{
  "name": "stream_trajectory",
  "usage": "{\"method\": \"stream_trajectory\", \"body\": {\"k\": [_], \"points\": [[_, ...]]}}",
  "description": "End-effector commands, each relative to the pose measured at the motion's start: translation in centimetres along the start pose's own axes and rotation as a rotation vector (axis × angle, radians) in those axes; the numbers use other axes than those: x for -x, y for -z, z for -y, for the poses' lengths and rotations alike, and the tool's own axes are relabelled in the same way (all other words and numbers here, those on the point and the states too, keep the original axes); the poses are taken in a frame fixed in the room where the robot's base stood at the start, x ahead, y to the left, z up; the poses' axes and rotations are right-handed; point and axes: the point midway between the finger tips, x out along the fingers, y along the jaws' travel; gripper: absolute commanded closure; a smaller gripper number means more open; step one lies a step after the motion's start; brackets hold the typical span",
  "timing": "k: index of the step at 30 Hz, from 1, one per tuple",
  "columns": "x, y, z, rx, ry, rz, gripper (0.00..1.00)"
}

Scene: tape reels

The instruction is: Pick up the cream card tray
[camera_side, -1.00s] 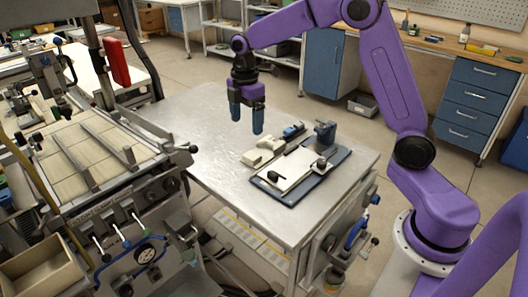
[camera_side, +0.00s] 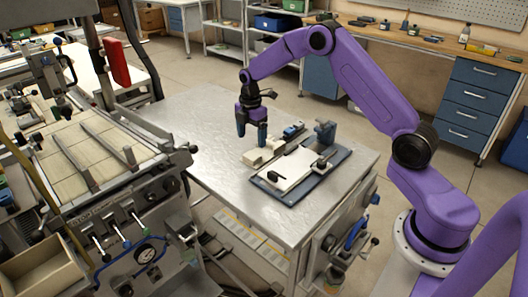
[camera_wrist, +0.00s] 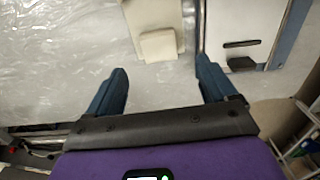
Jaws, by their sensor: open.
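The cream card tray (camera_side: 254,157) lies on the metal table, beside the left edge of a dark blue board. In the wrist view the cream piece (camera_wrist: 160,46) shows at the top middle, with a larger cream part behind it that the frame cuts off. My gripper (camera_side: 251,138) hangs fingers-down just above and behind the tray in the side view, partly covering it. In the wrist view my gripper (camera_wrist: 162,74) has its two blue fingers spread apart with nothing between them. The cream piece lies beyond the fingertips, roughly centred on the gap.
A dark blue board (camera_side: 312,187) with a white sheet (camera_side: 291,168) and black parts lies to the tray's right. A blue-grey upright fixture (camera_side: 325,133) and a small blue device (camera_side: 292,131) stand behind. The table's left part (camera_side: 205,125) is bare.

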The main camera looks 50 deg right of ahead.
Motion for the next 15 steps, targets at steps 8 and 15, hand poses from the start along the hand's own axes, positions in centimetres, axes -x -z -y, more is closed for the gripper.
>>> {"method": "stream_trajectory", "body": {"k": [8, 15], "points": [[-2.7, 0.0, 0.0, 0.0, -0.001, 0.0, 0.15], [-5.3, 0.2, 0.0, 0.001, 0.002, 0.0, 0.15]]}}
